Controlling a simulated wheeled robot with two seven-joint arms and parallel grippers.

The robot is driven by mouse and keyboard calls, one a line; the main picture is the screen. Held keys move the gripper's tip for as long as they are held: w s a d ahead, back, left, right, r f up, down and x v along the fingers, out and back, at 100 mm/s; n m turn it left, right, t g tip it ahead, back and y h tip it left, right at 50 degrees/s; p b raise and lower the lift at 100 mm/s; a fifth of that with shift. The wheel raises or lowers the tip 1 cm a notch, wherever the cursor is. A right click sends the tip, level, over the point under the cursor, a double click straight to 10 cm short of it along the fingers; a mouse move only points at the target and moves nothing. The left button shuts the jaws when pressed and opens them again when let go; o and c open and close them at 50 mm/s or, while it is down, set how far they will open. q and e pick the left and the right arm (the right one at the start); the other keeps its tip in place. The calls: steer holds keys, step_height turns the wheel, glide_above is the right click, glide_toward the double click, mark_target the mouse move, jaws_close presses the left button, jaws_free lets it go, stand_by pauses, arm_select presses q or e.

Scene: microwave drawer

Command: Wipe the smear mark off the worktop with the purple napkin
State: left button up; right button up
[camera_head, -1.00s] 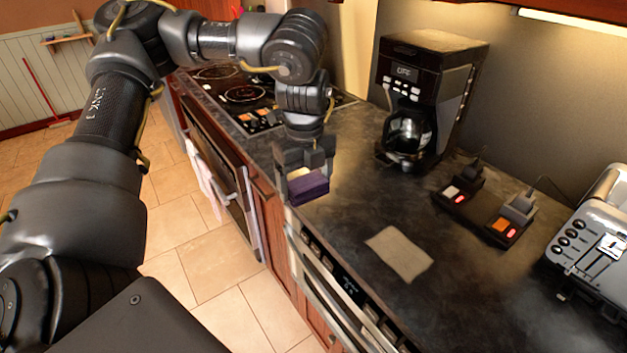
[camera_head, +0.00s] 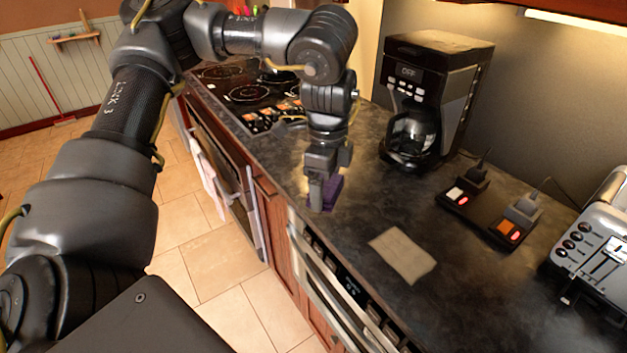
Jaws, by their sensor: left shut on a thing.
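My left gripper (camera_head: 323,192) points down over the worktop (camera_head: 350,220), near its front edge. It is shut on the purple napkin (camera_head: 333,191), a folded block partly hidden behind the fingers. I cannot tell whether the napkin touches the worktop. A flat beige-grey patch (camera_head: 402,254) with clear edges lies on the worktop, to the right of the gripper and nearer to me. It looks like the smear mark, though it could be a thin cloth. The napkin is apart from it. My right gripper is not in view.
A black coffee maker (camera_head: 432,100) stands against the wall behind the gripper. A power strip (camera_head: 488,215) with plugs and lit switches lies right of it. A silver toaster (camera_head: 600,250) is at the right edge. The stove (camera_head: 250,90) is at the back left. Worktop around the patch is clear.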

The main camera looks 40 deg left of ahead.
arm_select(q)
steer(key=d+n, duration=0.1)
steer(key=n, duration=0.3)
steer(key=d+n, duration=0.2)
steer(key=n, duration=0.1)
steer(key=d+n, duration=0.2)
steer(key=n, duration=0.2)
steer(key=shift+w+d+r+n, duration=0.25)
steer(key=shift+n, duration=0.05)
